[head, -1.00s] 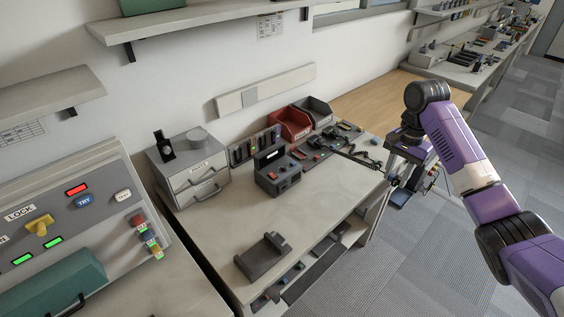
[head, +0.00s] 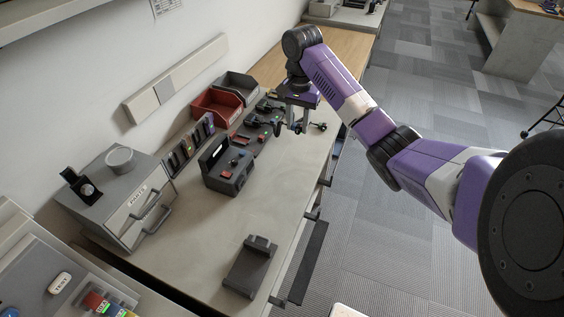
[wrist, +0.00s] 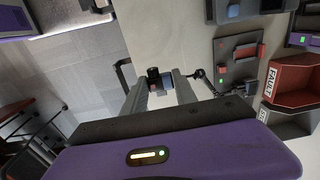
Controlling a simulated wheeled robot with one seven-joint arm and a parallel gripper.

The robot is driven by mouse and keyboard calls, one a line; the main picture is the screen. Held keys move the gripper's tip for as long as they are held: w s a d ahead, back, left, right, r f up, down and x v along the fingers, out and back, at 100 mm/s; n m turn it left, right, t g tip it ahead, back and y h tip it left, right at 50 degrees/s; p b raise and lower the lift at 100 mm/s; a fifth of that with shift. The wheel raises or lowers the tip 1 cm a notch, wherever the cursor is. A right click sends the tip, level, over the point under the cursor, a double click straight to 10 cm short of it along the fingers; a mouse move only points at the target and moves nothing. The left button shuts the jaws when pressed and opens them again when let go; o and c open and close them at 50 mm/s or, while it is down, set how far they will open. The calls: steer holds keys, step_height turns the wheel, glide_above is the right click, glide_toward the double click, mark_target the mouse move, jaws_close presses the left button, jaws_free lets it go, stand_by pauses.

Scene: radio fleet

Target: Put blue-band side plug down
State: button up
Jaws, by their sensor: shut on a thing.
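My gripper (head: 297,124) is above the right part of the bench, near the bins. It is shut on a small dark plug, whose black round end (wrist: 153,74) and bluish part (wrist: 168,81) show between the fingers in the wrist view. I take it for the blue-band side plug; the band is too small to make out clearly. The plug appears held clear of the bench top (head: 215,235).
A dark box-shaped device (head: 227,170) stands mid-bench, with an empty grey cradle (head: 250,266) nearer. A red bin (head: 215,105) and a grey bin (head: 240,88) stand at the back. A drawer unit (head: 122,195) is at left. Bench room between device and cradle is clear.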

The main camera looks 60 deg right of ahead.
mark_target(296, 170)
step_height(296, 170, down, 18)
steer(key=shift+r, duration=0.1)
stand_by(0.4)
steer(key=shift+s+a+f+b, duration=0.1)
steer(key=shift+f+b, duration=0.1)
steer(key=shift+f, duration=0.2)
steer(key=shift+s+a+f+b, duration=0.1)
steer(key=shift+f+b, duration=0.05)
steer(key=shift+f, duration=0.2)
steer(key=o, duration=1.2)
steer(key=shift+f, duration=0.2)
steer(key=shift+s, duration=0.1)
steer(key=shift+d+r, duration=0.15)
steer(key=shift+r, duration=0.1)
steer(key=r, duration=1.3)
steer(key=shift+w+r+b, duration=0.2)
steer(key=shift+w+b, duration=0.05)
steer(key=shift+b, duration=0.15)
